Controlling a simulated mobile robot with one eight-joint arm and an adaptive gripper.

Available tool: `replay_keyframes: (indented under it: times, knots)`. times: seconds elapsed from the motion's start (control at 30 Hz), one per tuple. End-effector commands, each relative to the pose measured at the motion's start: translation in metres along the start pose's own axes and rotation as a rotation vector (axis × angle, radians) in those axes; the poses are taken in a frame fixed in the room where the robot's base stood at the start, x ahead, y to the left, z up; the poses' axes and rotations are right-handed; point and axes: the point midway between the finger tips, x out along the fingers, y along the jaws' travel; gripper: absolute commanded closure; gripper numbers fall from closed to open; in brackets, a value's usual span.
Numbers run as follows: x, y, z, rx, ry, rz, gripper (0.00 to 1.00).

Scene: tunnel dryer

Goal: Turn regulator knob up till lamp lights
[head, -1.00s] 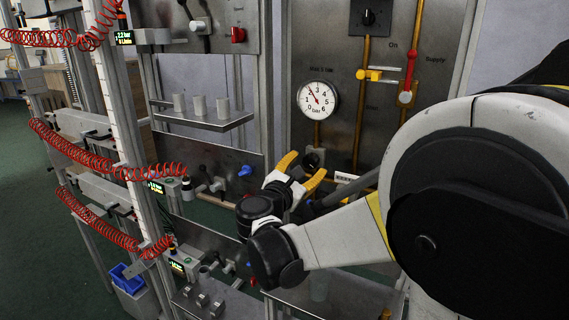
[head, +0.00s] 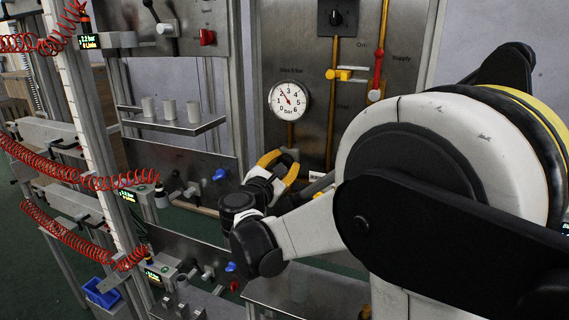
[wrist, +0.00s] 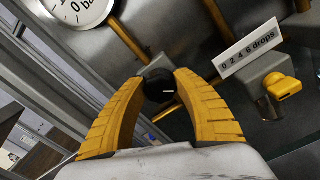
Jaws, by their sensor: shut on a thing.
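The black round regulator knob (wrist: 158,84) sits between my gripper's two yellow fingertips in the wrist view. My gripper (head: 282,159) is shut on the knob, low on the metal panel and below the gauge in the head view. Its fingers largely hide the knob there. The round white pressure gauge (head: 288,99) has its needle pointing up and left, near the 2. Its lower edge also shows in the wrist view (wrist: 82,8). I cannot make out which lamp belongs to this regulator or whether it is lit.
A label reading "0 2 4 6 drops" (wrist: 248,47) and a yellow knob (wrist: 285,87) lie right of my gripper. Yellow (head: 340,75) and red (head: 378,70) valve handles are higher up. Racks with red coiled hoses (head: 75,180) and small displays (head: 90,42) stand left.

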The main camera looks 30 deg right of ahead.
Motion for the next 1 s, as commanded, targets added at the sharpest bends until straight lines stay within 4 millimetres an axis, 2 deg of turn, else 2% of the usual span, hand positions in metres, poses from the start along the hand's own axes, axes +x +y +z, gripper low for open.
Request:
replay_keyframes:
  times: [0.17,0.43,0.47,0.53,0.87,1.0]
  knots:
    - [0.0,-0.001,0.0,0.126,-0.003,0.001,0.95]
    - [0.0,-0.001,0.0,0.138,-0.004,0.001,0.95]
    - [0.0,-0.001,0.0,0.138,-0.004,0.001,0.62]
    - [0.0,-0.001,0.0,0.138,-0.004,0.001,0.41]
    - [-0.002,0.0,0.0,0.137,-0.003,0.001,0.41]
    - [-0.017,0.001,0.0,0.137,-0.002,0.004,0.41]
